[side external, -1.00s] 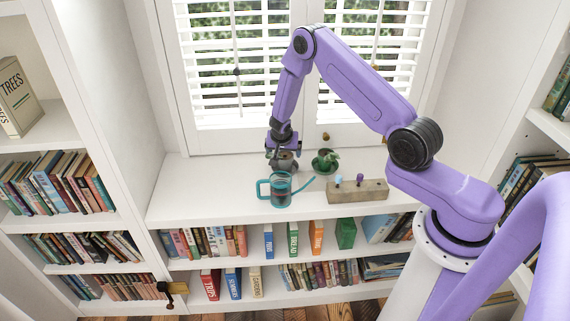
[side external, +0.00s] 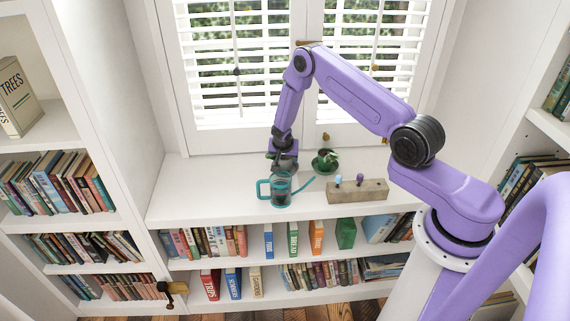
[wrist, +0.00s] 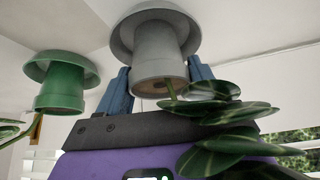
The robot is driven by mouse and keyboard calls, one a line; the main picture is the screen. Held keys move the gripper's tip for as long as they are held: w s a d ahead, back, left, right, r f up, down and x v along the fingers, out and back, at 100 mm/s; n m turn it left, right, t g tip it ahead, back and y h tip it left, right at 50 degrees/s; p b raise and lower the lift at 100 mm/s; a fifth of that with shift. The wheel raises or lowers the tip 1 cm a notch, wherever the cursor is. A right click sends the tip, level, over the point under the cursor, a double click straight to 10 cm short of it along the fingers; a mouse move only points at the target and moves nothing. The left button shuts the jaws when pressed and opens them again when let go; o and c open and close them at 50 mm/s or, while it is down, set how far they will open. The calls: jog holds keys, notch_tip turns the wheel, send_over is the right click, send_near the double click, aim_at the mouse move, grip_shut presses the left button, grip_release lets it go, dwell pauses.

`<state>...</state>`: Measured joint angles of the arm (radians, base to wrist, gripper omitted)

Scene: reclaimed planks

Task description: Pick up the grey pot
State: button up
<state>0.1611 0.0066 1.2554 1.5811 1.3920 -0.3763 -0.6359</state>
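The grey pot (wrist: 157,50) holds a leafy plant and stands in a grey saucer (wrist: 153,18); the wrist view shows them upside down. My gripper (wrist: 160,64) has its two blue fingers apart, one on each side of the pot near its rim. I cannot tell whether they touch it. The plant's dark green leaves (wrist: 228,140) hang across my gripper's body. In the side view my gripper (side external: 284,156) is low over the white shelf top, and the grey pot (side external: 287,168) is mostly hidden under it.
A green pot with a plant (side external: 325,161) stands close to the right. A teal watering can (side external: 280,190) is just in front, its spout pointing right. A wooden block with small knobs (side external: 357,191) lies front right. The shelf top (side external: 190,196) is clear at left.

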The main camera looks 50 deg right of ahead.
jog(key=c, duration=0.8)
jog(key=shift+r, duration=0.1)
jog(key=shift+r, duration=0.8)
jog(key=shift+s+a+r, duration=0.65)
jog(key=shift+s+r, duration=1.6)
jog(key=shift+r, duration=0.15)
jog(key=shift+s+a+r, duration=0.7)
jog(key=shift+s+r, duration=1.55)
jog(key=shift+r, duration=0.1)
jog(key=shift+s+a+r, duration=0.65)
jog(key=shift+s+r, duration=1.6)
jog(key=shift+r, duration=0.15)
